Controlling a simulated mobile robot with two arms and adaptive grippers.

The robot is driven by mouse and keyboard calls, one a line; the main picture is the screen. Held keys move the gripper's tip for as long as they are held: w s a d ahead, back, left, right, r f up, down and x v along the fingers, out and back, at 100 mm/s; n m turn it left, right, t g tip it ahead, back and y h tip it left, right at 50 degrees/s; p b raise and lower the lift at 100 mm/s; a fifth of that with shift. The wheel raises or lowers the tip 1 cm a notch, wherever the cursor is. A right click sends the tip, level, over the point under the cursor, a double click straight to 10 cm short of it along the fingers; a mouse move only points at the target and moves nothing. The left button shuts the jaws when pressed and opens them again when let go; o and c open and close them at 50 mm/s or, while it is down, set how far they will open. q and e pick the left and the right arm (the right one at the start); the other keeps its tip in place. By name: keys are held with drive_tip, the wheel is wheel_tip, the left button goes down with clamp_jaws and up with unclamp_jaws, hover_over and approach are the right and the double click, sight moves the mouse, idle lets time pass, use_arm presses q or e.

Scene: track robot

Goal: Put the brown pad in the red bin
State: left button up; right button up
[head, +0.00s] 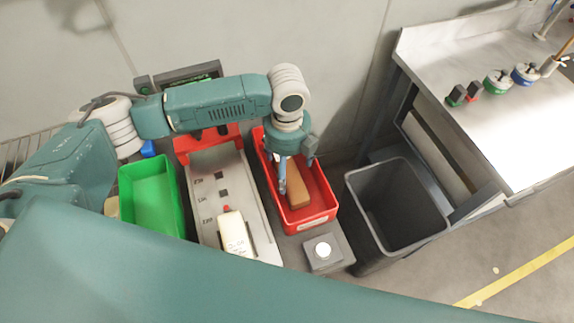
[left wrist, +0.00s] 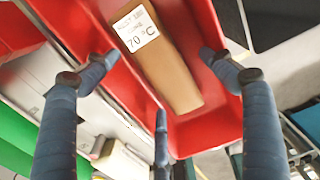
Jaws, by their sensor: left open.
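The brown pad (head: 297,194) lies inside the red bin (head: 326,211), towards its front end. In the left wrist view the pad (left wrist: 172,75) shows a white label with "70 °C" on it, and the red bin's floor and wall (left wrist: 215,130) surround it. My left gripper (head: 284,180) points down into the bin from above. In the left wrist view its blue fingers (left wrist: 160,78) are spread apart with nothing held, and the pad is seen between and beyond them. I cannot tell how far the fingertips are above the pad. My right gripper is not in view.
A green bin (head: 150,205) stands at the left. Between the bins is a grey fixture (head: 210,195) with a white device (head: 235,235). A grey block with a round button (head: 323,250) is in front. A dark waste bin (head: 395,205) and a workbench (head: 490,90) are at the right.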

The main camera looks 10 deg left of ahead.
use_arm(q)
wheel_tip(320, 180, up, 12)
idle(0.4)
drive_tip(key=shift+f, duration=0.1)
idle(0.4)
